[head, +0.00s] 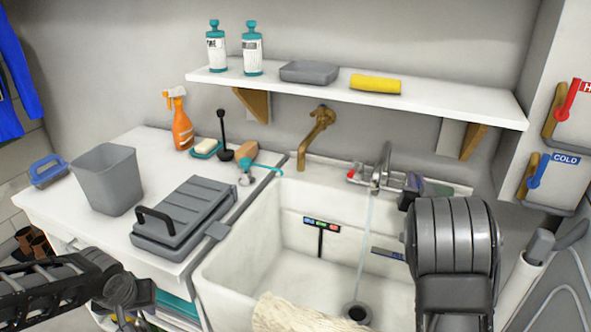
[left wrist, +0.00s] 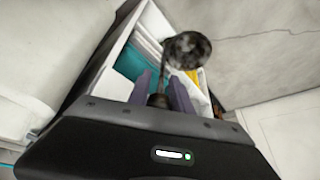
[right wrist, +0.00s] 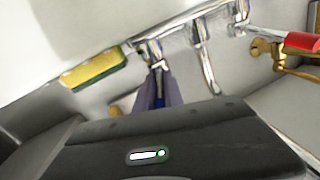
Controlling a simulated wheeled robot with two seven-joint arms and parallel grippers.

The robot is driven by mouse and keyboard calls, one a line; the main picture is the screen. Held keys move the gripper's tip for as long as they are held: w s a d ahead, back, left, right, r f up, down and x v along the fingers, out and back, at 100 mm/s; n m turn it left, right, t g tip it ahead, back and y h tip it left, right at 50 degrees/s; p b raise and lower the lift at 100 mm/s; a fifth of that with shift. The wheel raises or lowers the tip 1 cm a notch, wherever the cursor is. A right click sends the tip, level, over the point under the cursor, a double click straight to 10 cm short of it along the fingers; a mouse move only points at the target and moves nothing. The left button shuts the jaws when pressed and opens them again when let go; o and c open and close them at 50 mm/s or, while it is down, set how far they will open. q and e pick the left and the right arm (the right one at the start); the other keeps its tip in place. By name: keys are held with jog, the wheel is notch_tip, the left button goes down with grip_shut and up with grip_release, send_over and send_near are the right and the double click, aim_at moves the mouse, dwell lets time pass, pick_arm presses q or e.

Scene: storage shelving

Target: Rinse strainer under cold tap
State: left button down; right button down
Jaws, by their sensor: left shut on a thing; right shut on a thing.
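A round dark mottled strainer (left wrist: 187,50) shows in the left wrist view, its thin handle running down between my left fingers. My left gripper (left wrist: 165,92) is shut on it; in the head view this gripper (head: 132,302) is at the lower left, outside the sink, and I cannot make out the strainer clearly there. My right gripper (head: 412,190) is shut on the tap's right-hand knob; the right wrist view shows blue between the fingers (right wrist: 160,85). The chrome tap (head: 380,168) has a red knob (head: 352,174) at its left. Water (head: 366,235) runs from its spout toward the drain (head: 356,311).
The white sink (head: 283,222) has a brass spout (head: 318,135) behind it. A pale ridged thing (head: 290,316) lies at its front. A grey bin (head: 108,180) and grey lidded box (head: 185,218) stand on the left counter. A shelf (head: 440,100) overhangs the back.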

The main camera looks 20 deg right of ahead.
jog(key=c, duration=1.7)
grip_release()
jog(key=shift+w+d+r, duration=0.15)
jog(key=shift+d+r, duration=0.1)
jog(key=shift+r, duration=0.15)
jog(key=shift+o, duration=1.2)
jog(key=shift+w+f, duration=0.2)
jog(key=p+v, duration=0.1)
jog(key=v, duration=1.1)
jog(key=shift+c, duration=0.3)
